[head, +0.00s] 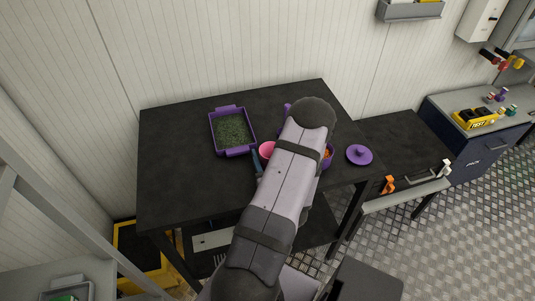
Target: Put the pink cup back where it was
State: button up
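The pink cup (267,149) shows in part on or just above the black table (180,186), left of my arm. My arm covers its right side, so I cannot tell whether it rests on the table or is held. A small dark blue piece (256,163) sits against the cup's lower left; it may be part of my gripper, but I cannot be sure.
A purple tray (252,150) of green granules lies left of the cup. A purple pot (329,161) with orange contents is partly hidden right of my arm. A round purple lid (359,155) lies farther right. The table's left and front left are clear.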

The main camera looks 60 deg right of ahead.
jog(key=shift+r, duration=0.1)
jog(key=shift+r, duration=0.15)
jog(key=b+v, duration=0.1)
jog(key=v, duration=0.9)
jog(key=shift+s+a, duration=0.2)
jog(key=shift+s, duration=0.1)
jog(key=shift+s+a, duration=0.4)
jog(key=shift+a, duration=0.1)
